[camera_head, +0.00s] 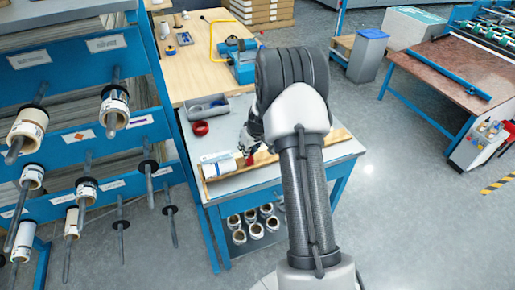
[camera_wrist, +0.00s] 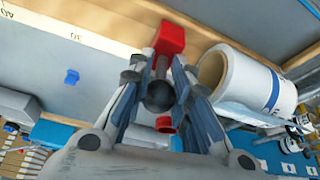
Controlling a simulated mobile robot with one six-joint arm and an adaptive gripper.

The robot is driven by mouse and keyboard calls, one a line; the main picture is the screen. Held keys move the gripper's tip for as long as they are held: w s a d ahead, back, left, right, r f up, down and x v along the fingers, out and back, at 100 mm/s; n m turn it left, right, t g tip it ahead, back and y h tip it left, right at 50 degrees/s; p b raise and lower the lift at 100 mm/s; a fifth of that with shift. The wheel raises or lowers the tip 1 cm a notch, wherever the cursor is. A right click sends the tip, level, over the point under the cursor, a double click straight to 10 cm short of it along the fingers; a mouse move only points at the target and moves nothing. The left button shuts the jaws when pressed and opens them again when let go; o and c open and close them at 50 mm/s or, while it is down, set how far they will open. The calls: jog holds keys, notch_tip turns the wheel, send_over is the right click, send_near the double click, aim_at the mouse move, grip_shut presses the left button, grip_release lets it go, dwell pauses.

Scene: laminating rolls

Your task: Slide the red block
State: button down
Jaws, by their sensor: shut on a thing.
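The red block (camera_wrist: 170,39) is at the tips of my gripper's fingers (camera_wrist: 162,65) in the wrist view, against the wooden strip with numbers (camera_wrist: 75,33). My gripper is shut on the block. In the head view only a small part of the red block (camera_head: 250,160) shows, beside the wooden strip on the small blue-framed table. My gripper (camera_head: 247,150) is low over that strip there, and my arm hides part of it. A white roll (camera_wrist: 238,80) lies just right of the block in the wrist view; it also shows left of my gripper in the head view (camera_head: 216,165).
A red ring (camera_head: 200,128) and a grey tray (camera_head: 208,107) are behind the strip. Paper rolls stand on the shelf below. A rack with rolls on rods (camera_head: 75,135) is at the left. A wooden bench (camera_head: 195,75) adjoins the table.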

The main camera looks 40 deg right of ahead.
jog(key=c, duration=1.3)
grip_release()
jog(key=shift+f, duration=0.2)
jog(key=shift+c, duration=0.2)
jog(key=v, duration=1.2)
jog(key=shift+r, duration=0.1)
jog(key=shift+c, duration=0.5)
